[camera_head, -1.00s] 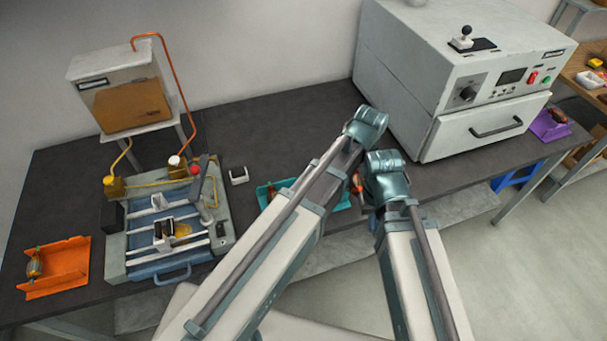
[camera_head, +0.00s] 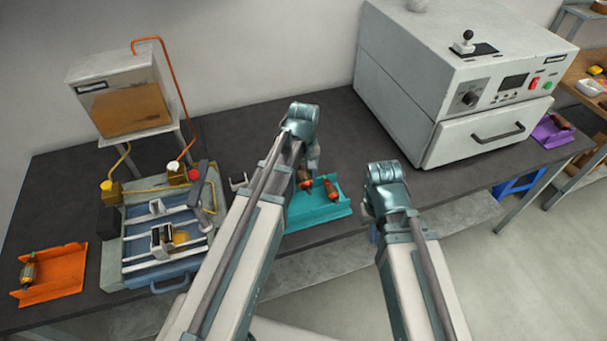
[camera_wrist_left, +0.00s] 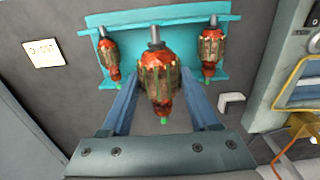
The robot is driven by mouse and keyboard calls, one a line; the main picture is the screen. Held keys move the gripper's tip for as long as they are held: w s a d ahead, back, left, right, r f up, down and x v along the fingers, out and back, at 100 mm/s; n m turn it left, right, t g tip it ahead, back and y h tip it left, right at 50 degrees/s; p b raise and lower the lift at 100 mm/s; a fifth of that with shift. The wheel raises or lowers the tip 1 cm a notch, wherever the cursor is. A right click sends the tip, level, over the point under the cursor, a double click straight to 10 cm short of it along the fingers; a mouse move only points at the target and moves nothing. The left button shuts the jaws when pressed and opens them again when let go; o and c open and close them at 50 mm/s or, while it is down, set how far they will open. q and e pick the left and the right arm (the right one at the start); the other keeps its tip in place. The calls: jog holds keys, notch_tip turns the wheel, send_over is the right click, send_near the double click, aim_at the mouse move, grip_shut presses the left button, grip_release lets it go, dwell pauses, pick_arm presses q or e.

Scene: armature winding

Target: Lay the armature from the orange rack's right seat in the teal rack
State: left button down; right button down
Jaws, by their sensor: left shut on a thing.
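My left gripper (camera_head: 308,163) is shut on a red and brown armature, which shows large between its fingers in the left wrist view (camera_wrist_left: 157,78). The gripper holds this armature over the middle of the teal rack (camera_head: 318,213). In the left wrist view, the teal rack (camera_wrist_left: 180,14) has one armature at its left end (camera_wrist_left: 108,52) and one at its right end (camera_wrist_left: 210,50). I cannot tell whether the held armature touches the rack. The orange rack (camera_head: 62,282) has an armature (camera_head: 28,272) in its left seat; its right seat is empty.
A winding fixture (camera_head: 160,255) with rails stands left of my left arm. A small white block (camera_head: 238,181) lies behind that arm. A large grey oven (camera_head: 450,90) stands at the right, with a purple rack (camera_head: 552,135) beside it.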

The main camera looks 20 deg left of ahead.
pick_arm(q)
jog(key=shift+f+b, duration=4.45)
jog(key=shift+f+b, duration=0.5)
jog(key=shift+b, duration=0.05)
jog(key=shift+c, duration=0.3)
grip_release()
jog(key=shift+r, duration=0.1)
notch_tip(320, 180, up, 14)
jog(key=p, duration=1.4)
jog(key=shift+f, duration=0.2)
